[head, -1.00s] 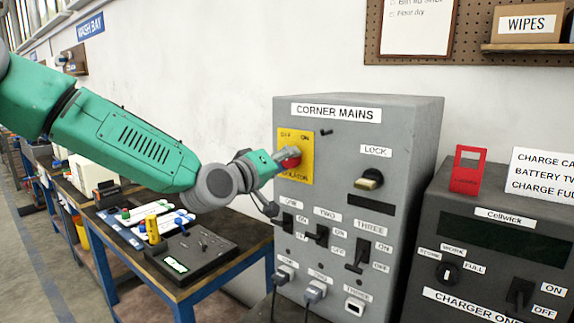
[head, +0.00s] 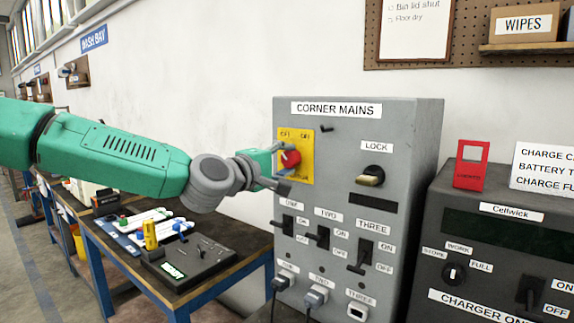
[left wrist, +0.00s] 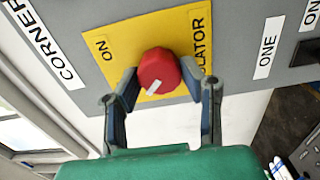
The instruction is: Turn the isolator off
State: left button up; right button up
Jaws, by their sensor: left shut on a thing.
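The isolator is a red knob (head: 291,158) on a yellow plate (head: 306,172) at the upper left of the grey CORNER MAINS box (head: 408,150). My left gripper (head: 286,163) is at the knob, one finger above and one below it. In the left wrist view my left gripper (left wrist: 160,80) has its fingers on either side of the red knob (left wrist: 157,68), shut on it. The knob's white mark points to the lower left there. The ON label (left wrist: 102,46) shows; the OFF label is hidden there. My right gripper is in no view.
Three black switches sit below the plate, among them switch THREE (head: 361,254), with plugs under them. A brass lock (head: 371,177) is to the right. A dark charger (head: 490,250) with a red tag (head: 470,166) stands beside. A bench (head: 222,277) holds tools at the left.

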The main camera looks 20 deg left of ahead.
pick_arm(q)
jog(key=shift+a+n, duration=0.2)
jog(key=shift+n, duration=0.1)
jog(key=o, duration=1)
jog(key=shift+o, duration=0.7)
jog(key=shift+w+a+f, duration=0.1)
jog(key=shift+w, duration=0.05)
jog(key=v, duration=1.2)
jog(key=shift+w+f, duration=0.1)
jog(key=shift+f, duration=0.1)
